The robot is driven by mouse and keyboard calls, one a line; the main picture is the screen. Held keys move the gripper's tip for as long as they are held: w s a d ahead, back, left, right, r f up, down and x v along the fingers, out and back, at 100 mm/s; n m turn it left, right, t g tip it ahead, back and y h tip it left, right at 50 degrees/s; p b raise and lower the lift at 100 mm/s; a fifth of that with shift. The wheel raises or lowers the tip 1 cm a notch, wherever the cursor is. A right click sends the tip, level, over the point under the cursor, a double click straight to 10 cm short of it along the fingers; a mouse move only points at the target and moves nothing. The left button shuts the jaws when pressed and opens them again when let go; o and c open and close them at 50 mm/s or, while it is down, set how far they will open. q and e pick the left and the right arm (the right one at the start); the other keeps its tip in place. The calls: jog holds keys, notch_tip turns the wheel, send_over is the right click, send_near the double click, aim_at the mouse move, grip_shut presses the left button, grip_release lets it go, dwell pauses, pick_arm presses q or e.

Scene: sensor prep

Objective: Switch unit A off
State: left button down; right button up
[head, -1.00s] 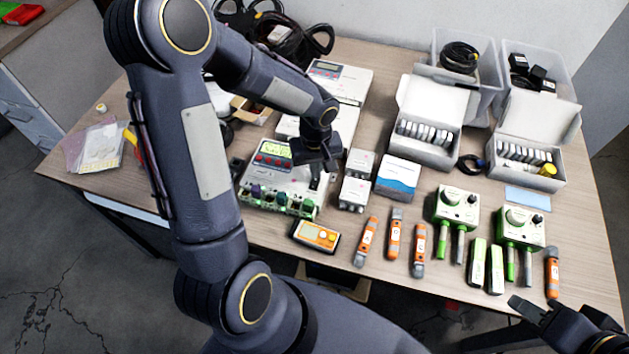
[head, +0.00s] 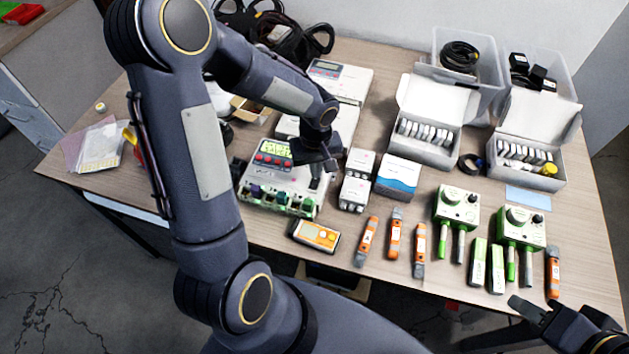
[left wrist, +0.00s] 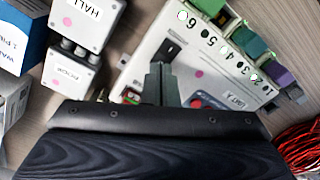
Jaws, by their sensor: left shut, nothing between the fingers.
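Unit A (head: 262,196) is a pale box on the table at centre left, with a lit green display (head: 275,146), red buttons and a row of coloured terminals along its front edge. In the left wrist view its label and numbered terminals show on the white top (left wrist: 205,62). A black rocker switch (left wrist: 170,48) sits on that top. My left gripper (left wrist: 160,68) is shut and empty, its tips close beside the switch; I cannot tell whether they touch it. In the head view the left gripper (head: 318,165) is over the unit's right side. My right gripper (head: 555,308) is open and empty at the lower right.
Small white sensor boxes (head: 354,193) and a blue-white box (head: 398,177) stand just right of the unit. An orange meter (head: 316,235) lies in front. Orange-grey probes (head: 394,235), green-legged units (head: 457,207) and open cartons (head: 424,146) fill the right side.

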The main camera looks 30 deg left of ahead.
pick_arm(q)
jog(key=shift+f+b, duration=0.75)
jog(key=shift+f, duration=0.05)
jog(key=shift+r, duration=0.1)
jog(key=shift+r+p, duration=2.35)
jog(key=shift+r, duration=1.05)
jog(key=shift+r, duration=0.1)
